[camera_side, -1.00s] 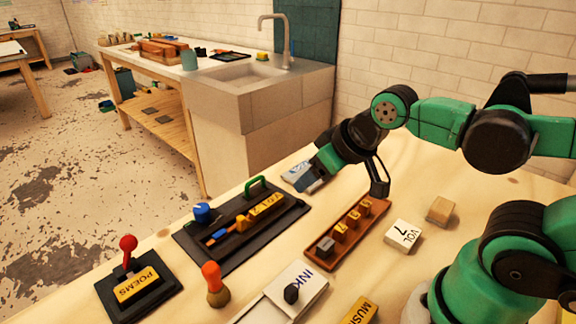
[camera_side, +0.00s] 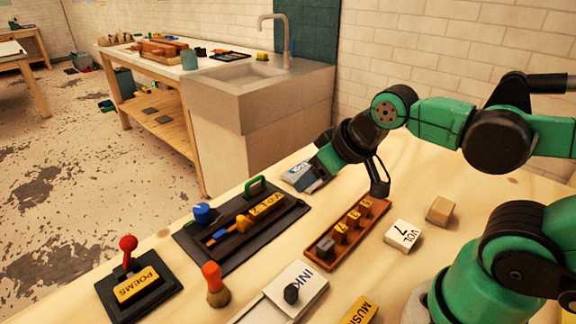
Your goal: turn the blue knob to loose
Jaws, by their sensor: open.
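The blue knob (camera_side: 203,213) stands at the left corner of a dark tray (camera_side: 222,262) on the wooden table. Its pointer and any markings are too small to read. The tray also holds a yellow block with lettering (camera_side: 268,205), an orange piece on a blue strip, and a green handle (camera_side: 256,186) at its back edge. My gripper (camera_side: 348,186) is open, low over the table to the right of the tray and apart from the knob. A grey-blue lettered block (camera_side: 300,176) sits by its left finger; I cannot tell whether they touch.
A brown rack (camera_side: 347,236) with several small blocks lies in front of my gripper.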

